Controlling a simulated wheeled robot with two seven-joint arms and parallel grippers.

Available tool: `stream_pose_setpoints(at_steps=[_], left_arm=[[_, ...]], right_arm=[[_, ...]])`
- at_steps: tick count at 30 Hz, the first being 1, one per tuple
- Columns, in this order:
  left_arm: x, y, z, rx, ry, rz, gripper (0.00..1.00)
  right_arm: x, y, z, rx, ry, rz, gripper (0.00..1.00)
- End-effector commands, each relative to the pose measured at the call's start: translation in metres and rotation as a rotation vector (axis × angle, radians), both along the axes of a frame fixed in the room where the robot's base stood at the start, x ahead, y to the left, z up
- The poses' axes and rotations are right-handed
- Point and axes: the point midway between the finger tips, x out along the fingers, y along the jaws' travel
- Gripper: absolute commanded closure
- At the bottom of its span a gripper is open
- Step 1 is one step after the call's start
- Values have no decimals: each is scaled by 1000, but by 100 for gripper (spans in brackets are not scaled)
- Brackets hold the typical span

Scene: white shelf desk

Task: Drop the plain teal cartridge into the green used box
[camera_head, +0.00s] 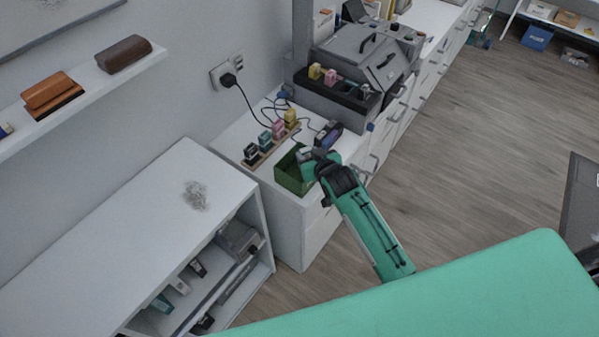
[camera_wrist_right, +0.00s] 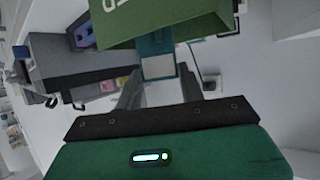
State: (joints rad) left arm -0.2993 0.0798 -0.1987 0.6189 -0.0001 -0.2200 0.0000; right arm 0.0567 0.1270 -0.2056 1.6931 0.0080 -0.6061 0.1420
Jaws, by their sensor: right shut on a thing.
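The green used box (camera_head: 290,181) stands on the white cabinet by the near end of the cartridge rack. It also shows in the right wrist view (camera_wrist_right: 190,24), large at the top, with part of a white mark on its side. My right gripper (camera_head: 314,160) is at the right side of the box, partly covering it. In the right wrist view its fingers (camera_wrist_right: 158,88) are shut on the teal cartridge (camera_wrist_right: 155,42), which has a pale grey end and is close beside the box wall. I cannot tell whether it is over the opening. My left gripper is not in view.
A wooden rack (camera_head: 271,145) with black, teal, pink and yellow cartridges stands behind the box. A dark purple cartridge item (camera_head: 328,134) is just beyond my gripper. A grey printer (camera_head: 366,58) stands farther back. A white shelf (camera_head: 130,235) is at left.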

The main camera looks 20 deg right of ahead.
Motion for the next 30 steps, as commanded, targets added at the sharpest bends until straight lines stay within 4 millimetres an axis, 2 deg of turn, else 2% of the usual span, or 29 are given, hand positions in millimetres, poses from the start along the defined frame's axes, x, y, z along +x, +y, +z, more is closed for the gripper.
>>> stream_pose_setpoints(at_steps=[2, 3, 6, 7, 16, 20, 30], left_arm=[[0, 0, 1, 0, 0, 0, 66], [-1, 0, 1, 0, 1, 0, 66], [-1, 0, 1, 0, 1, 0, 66], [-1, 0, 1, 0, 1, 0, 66], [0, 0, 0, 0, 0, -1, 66], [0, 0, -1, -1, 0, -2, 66], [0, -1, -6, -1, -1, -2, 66]], right_arm=[[0, 0, 1, 0, -1, 0, 83], [0, 0, 1, 0, -1, 0, 57], [0, 0, 1, 0, -1, 0, 37], [0, 0, 1, 0, -1, 0, 35], [-1, 0, 1, 0, 0, 0, 35], [-9, -1, 4, 0, -1, 0, 35], [-64, -9, 29, -1, 0, 0, 35]])
